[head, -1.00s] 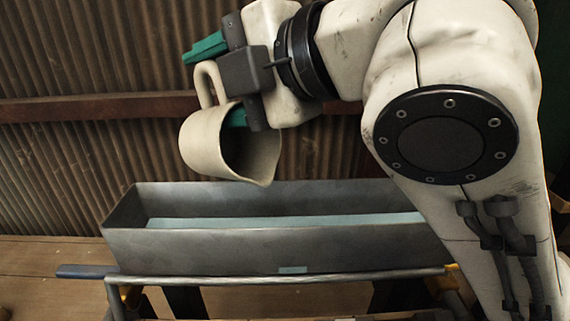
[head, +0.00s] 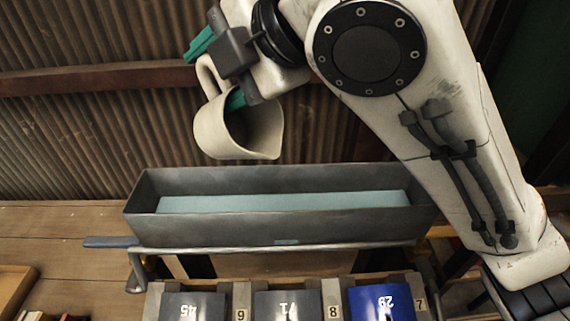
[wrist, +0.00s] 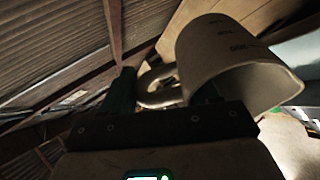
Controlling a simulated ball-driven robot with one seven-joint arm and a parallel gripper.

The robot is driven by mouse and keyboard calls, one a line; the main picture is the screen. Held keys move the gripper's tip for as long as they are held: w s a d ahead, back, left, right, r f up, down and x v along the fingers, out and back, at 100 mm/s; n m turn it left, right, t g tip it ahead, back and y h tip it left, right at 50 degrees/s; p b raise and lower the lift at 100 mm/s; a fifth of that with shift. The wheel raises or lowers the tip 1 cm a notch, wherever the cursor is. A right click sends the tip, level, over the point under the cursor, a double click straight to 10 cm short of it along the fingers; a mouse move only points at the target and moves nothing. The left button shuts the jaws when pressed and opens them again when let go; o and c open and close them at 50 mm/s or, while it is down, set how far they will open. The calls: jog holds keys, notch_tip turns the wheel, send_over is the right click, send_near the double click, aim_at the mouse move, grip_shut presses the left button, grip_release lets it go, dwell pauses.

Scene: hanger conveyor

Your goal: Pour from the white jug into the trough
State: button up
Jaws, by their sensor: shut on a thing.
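The white jug (head: 222,131) hangs above the trough, tilted with its mouth and spout facing down to the right. Its inside looks dark, and no stream shows at the spout. My gripper (head: 219,72), with green fingers, is shut on the jug's handle. In the wrist view the jug (wrist: 225,62) lies beyond the fingers (wrist: 160,95), with dark marks on its wall. The long grey metal trough (head: 270,234) stands below the jug, with a pale blue-green surface inside. The jug is over the trough's left and middle part, apart from its rim.
A corrugated metal wall (head: 80,130) with a brown beam (head: 95,78) stands behind the trough. A metal rail (head: 270,250) runs along the trough's front. Numbered panels, one of them blue (head: 385,303), stand in front. A wooden tray (head: 14,288) is at lower left.

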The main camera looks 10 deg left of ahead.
jog(key=shift+w+r+g+h+p, duration=0.25)
jog(key=shift+h+p, duration=0.3)
jog(key=shift+p, duration=0.8)
jog(key=shift+w+r+g+h+p, duration=0.2)
jog(key=shift+h+p, duration=0.35)
jog(key=shift+p, duration=0.8)
jog(key=shift+f+g+h+p, duration=0.25)
jog(key=shift+h+p, duration=0.05)
jog(key=shift+p, duration=0.25)
jog(key=shift+f, duration=0.1)
jog(key=shift+w+f, duration=0.1)
jog(key=shift+p, duration=0.6)
jog(key=shift+a+g+h+p, duration=0.1)
jog(key=shift+g+h+p, duration=0.3)
jog(key=shift+h+p, duration=0.45)
jog(key=f+h, duration=0.1)
jog(key=f+g+h, duration=0.1)
jog(key=shift+w+a+f+m+h, duration=0.15)
jog(key=shift+a+f+m+h, duration=0.05)
jog(key=shift+f+m+h, duration=0.1)
jog(key=shift+f+g, duration=0.1)
jog(key=shift+g, duration=0.2)
